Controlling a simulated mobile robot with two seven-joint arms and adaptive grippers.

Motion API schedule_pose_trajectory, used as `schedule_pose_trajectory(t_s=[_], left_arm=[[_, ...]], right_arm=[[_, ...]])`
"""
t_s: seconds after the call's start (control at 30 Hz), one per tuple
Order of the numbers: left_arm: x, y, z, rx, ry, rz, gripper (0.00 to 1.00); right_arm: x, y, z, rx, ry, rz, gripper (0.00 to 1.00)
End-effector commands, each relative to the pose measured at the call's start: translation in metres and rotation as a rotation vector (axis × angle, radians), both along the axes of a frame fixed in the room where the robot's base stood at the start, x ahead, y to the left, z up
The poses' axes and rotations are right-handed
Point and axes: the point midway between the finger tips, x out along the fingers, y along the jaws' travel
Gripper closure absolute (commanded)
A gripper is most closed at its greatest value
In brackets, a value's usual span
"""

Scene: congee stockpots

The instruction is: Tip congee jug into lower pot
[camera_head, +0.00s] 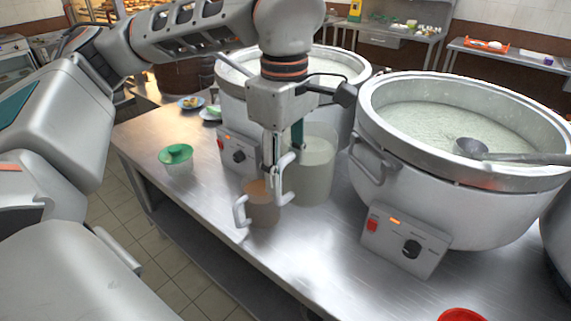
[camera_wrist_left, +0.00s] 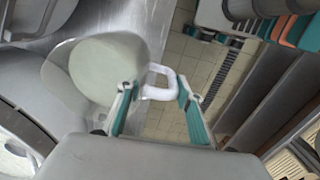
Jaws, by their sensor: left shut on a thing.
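A clear jug (camera_head: 317,165) with pale congee in it stands upright near the middle of the head view. I cannot tell whether its base touches the counter. My left gripper (camera_head: 278,165) comes down beside it and is shut on its white handle. In the left wrist view the handle (camera_wrist_left: 160,70) sits between the fingers, with the jug (camera_wrist_left: 100,70) at left. A large pot (camera_head: 440,200) of congee is to the right, with a ladle (camera_head: 490,153) in it. Another pot (camera_head: 350,66) is behind the jug, partly hidden by my arm. My right gripper is not in view.
A brown cup (camera_head: 263,208) stands close in front of the jug. A green-topped bowl (camera_head: 176,158) and small plates (camera_head: 191,102) are at left on the steel counter (camera_head: 320,240). A red item (camera_head: 461,315) is at the bottom edge.

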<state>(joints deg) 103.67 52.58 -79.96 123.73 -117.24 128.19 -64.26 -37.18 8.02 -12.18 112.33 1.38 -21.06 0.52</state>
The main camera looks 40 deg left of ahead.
Motion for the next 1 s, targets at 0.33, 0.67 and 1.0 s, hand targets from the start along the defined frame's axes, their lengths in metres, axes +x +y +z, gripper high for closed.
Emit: schedule_pose_trajectory(t_s=[0.33,0.67,1.0], left_arm=[[-0.022,-0.013,0.019,-0.001,-0.007,-0.003,1.00],[-0.037,-0.020,0.028,-0.001,-0.006,0.000,1.00],[-0.038,-0.020,0.028,-0.001,-0.005,0.000,1.00]], right_arm=[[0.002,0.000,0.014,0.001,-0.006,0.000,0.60],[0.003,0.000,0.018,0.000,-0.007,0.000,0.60],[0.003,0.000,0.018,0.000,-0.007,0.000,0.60]])
